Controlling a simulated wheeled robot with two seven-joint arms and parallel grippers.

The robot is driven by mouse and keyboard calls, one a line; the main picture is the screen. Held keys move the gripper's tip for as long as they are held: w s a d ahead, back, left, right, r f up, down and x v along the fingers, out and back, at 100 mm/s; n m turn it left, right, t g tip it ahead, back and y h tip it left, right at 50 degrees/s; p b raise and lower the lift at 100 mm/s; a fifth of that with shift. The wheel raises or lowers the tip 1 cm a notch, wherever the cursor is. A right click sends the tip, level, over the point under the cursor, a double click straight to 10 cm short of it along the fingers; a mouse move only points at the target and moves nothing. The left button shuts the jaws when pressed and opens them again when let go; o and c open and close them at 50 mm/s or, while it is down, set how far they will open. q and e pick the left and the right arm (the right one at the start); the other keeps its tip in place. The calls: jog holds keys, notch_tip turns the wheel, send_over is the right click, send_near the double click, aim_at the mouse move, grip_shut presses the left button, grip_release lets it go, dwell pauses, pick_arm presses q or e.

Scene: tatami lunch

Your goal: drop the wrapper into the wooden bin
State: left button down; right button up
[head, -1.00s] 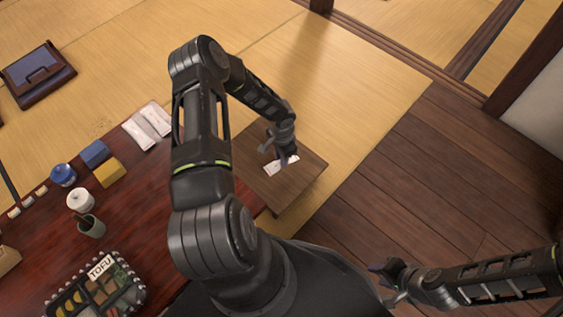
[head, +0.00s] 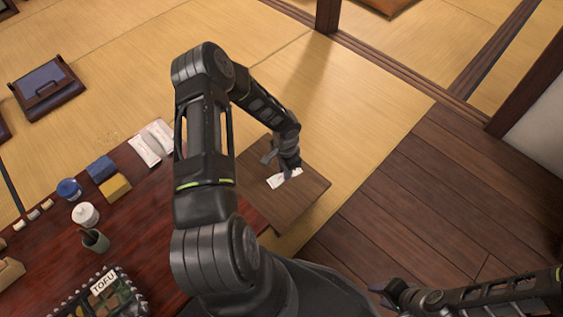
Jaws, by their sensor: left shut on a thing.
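The wrapper (head: 285,179) is a small white piece with faint printed marks, in the head view right of the low dark table. My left gripper (head: 288,168) is shut on it from above, and the fingers cover part of it. The wrapper overlaps the flat top of a square brown wooden stand (head: 297,203); I cannot tell if it touches the top. I see no opening that clearly marks a wooden bin. My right gripper (head: 384,291) is at the lower right, away from the wrapper, and its jaws are unclear.
The dark red table (head: 137,215) holds white packets (head: 152,143), a blue pot (head: 69,189), a white pot (head: 85,214), a green cup (head: 95,240) and a bento (head: 103,297). Tatami lies behind. The plank floor (head: 420,210) at right is clear.

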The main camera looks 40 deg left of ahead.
pick_arm(q)
jog(key=w+d+r+n+p, duration=0.1)
jog(key=d+r+p, duration=0.4)
jog(key=r, duration=0.9)
jog(key=w+d+r+n+p, duration=0.1)
jog(key=w+d+r+p, duration=0.1)
jog(key=d+r+p, duration=0.4)
jog(key=w+d+r+n+p, duration=0.1)
jog(key=d+r+p, duration=0.5)
jog(key=r+p, duration=0.7)
notch_tip(320, 180, up, 9)
jog(key=shift+w+d+r+n+p, duration=0.15)
jog(key=shift+d+r+n+p, duration=0.05)
jog(key=shift+d+n+p, duration=0.1)
